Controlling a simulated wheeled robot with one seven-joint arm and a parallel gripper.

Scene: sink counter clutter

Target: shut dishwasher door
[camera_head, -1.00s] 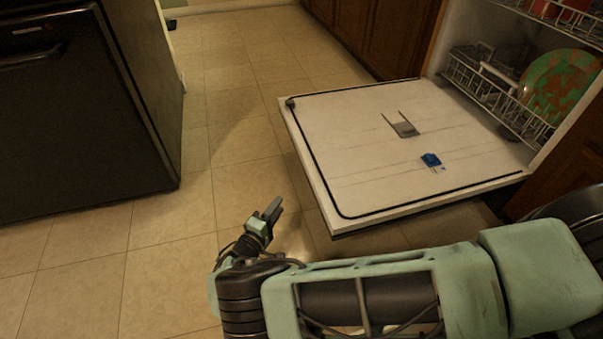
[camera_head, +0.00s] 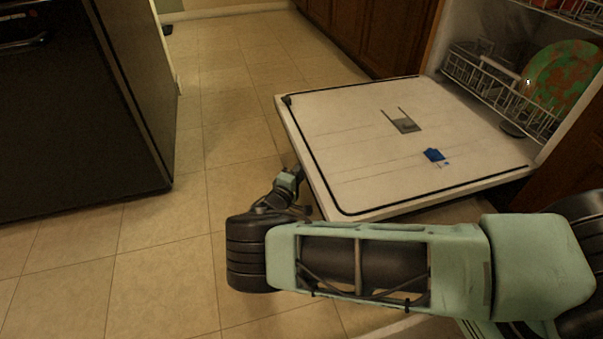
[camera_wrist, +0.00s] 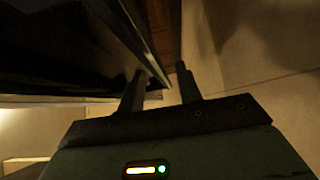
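The dishwasher door (camera_head: 350,130) hangs open, lying nearly flat, its pale inner face up with a black seal along the rim. A blue patch (camera_head: 434,155) and a grey dispenser (camera_head: 404,122) show on it. My gripper (camera_head: 297,172) is low beside the door's free left edge, its tips partly hidden there. In the wrist view, the two fingers of my gripper (camera_wrist: 160,78) stand apart with nothing between them. A dark glossy surface (camera_wrist: 60,50), seemingly the door's outer face, is close to the left finger; I cannot tell whether they touch.
The dishwasher's lower rack (camera_head: 500,95) holds a green and brown plate (camera_head: 560,75) at the right. A black appliance (camera_head: 80,110) stands at the left. Tiled floor (camera_head: 235,110) is clear between it and the door. Wooden cabinets (camera_head: 370,30) are behind.

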